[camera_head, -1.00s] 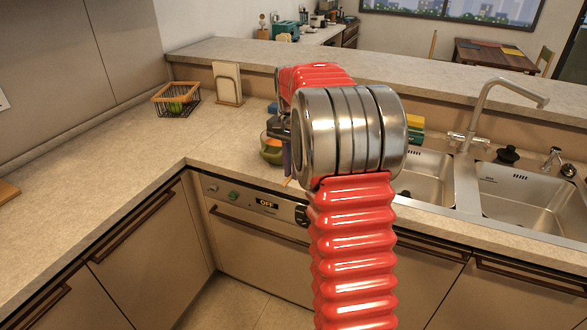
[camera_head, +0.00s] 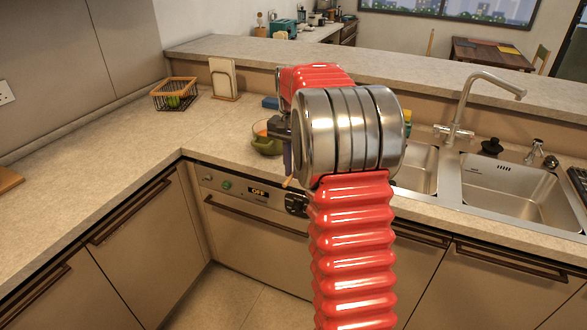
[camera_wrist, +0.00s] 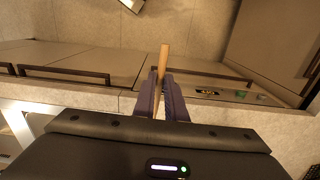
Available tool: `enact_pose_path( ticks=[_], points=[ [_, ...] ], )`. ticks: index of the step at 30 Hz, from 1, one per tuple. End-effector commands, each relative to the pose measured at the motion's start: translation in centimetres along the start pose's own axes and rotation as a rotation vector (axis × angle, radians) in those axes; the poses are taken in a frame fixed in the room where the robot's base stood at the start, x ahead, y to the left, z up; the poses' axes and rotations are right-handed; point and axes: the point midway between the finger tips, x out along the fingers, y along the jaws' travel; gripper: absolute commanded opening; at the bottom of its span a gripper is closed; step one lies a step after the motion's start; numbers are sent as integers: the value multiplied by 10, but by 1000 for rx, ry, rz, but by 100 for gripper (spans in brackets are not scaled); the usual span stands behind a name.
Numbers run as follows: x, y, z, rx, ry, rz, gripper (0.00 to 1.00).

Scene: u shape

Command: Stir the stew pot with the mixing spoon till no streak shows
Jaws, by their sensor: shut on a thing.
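The stew pot (camera_head: 262,147) is green with orange contents and stands on the counter, partly hidden behind my arm. My gripper (camera_head: 288,160) appears at the pot's right side, mostly covered by my wrist. In the wrist view my gripper (camera_wrist: 162,97) is shut on a light wooden handle, which I take to be the mixing spoon (camera_wrist: 164,59). A short end of the spoon (camera_head: 287,182) shows below the jaws in the head view. The spoon's bowl is hidden, and I cannot tell whether it is in the pot. Any streak in the stew is too small to see.
A wire basket (camera_head: 174,93) and a board on a stand (camera_head: 223,79) stand at the back left of the counter. A double sink (camera_head: 510,190) with a tall tap (camera_head: 468,100) lies to the right. The left counter is largely clear.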

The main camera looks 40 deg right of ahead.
Motion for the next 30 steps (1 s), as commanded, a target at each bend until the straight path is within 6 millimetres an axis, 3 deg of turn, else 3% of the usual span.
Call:
enact_pose_path(
  ticks=[8,14,20,30],
  points=[
    [13,-1,-3,-136,0,0,0],
    [33,-17,11,-300,0,0,0],
    [61,-52,51,-533,-1,1,0],
    [109,-117,161,-915,0,1,0]
  ],
)
